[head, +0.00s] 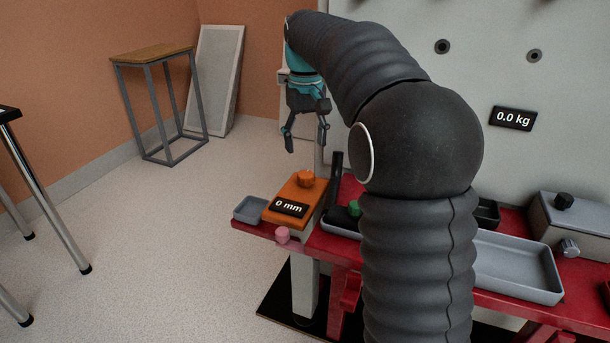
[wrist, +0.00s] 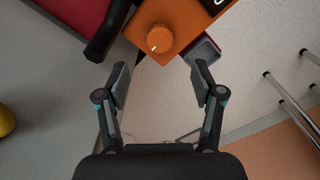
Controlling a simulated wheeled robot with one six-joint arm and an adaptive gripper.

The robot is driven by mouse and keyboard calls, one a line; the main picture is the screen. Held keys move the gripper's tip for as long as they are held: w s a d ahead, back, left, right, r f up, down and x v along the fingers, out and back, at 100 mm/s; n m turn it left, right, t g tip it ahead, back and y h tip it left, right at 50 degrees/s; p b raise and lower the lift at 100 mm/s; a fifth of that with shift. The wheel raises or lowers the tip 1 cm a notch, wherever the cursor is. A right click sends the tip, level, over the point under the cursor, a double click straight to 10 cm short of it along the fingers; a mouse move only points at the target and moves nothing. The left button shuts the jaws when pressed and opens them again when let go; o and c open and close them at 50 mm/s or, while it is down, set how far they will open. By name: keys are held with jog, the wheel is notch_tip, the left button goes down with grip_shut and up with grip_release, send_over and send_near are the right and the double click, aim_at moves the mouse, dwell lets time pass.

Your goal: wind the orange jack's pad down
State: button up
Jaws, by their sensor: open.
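The orange jack (head: 297,199) sits at the left end of the red bench, with an orange round knob (head: 306,179) on top and a display reading "0 mm" (head: 289,207). My gripper (head: 306,138) is open and empty, pointing down above and behind the jack in the head view. In the wrist view the jack's orange body (wrist: 183,17) and its knob (wrist: 159,39), with a small white mark, lie beyond the open fingers (wrist: 160,85), not between them. The fingers appear apart from the knob. I cannot make out the jack's pad.
A black upright handle (head: 335,172) stands just right of the jack. A small grey tray (head: 250,209) and a pink knob (head: 282,235) are at its left and front. A green knob (head: 354,208) and a larger grey tray (head: 515,268) are to the right.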

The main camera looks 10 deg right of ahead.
aim_at(305, 174)
notch_tip(305, 174, down, 9)
jog(key=shift+r+b, duration=0.2)
jog(key=shift+b, duration=0.55)
jog(key=c, duration=1.1)
